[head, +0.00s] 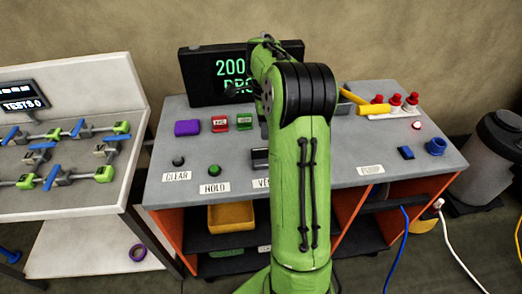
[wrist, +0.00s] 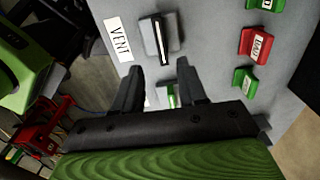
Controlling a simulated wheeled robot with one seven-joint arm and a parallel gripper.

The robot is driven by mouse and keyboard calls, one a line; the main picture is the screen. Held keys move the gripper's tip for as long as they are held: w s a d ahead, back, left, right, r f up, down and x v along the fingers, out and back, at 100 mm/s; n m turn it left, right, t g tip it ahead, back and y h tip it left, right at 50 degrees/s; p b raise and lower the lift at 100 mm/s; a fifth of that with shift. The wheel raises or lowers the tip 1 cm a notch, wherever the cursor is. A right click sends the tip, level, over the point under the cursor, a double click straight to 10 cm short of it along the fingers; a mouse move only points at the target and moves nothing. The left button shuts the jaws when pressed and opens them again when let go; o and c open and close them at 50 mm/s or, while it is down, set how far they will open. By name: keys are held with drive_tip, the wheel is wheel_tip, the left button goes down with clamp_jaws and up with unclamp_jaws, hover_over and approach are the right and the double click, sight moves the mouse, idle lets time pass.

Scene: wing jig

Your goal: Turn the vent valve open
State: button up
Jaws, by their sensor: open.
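The vent valve (wrist: 160,38) shows in the wrist view as a dark block with a pale strip along its handle, beside a white VENT label (wrist: 119,40). In the head view the valve (head: 260,159) is a dark block partly hidden by my arm. My gripper (wrist: 159,76) is open in the wrist view. Its two dark fingers point toward the valve, just short of it in the picture, with nothing gripped. A small green and white piece shows between the fingers, partly hidden. In the head view my arm hides most of the gripper.
Red and green labelled blocks (wrist: 257,42) lie beside the valve. A test board (head: 60,195) stands left.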

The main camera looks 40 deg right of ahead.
sight(264, 149)
drive_tip(key=f+b, duration=0.1)
drive_tip(key=f, duration=0.9)
drive_tip(key=shift+w+f+b, duration=0.15)
drive_tip(key=shift+w+b, duration=0.05)
drive_tip(key=shift+b, duration=0.2)
clamp_jaws()
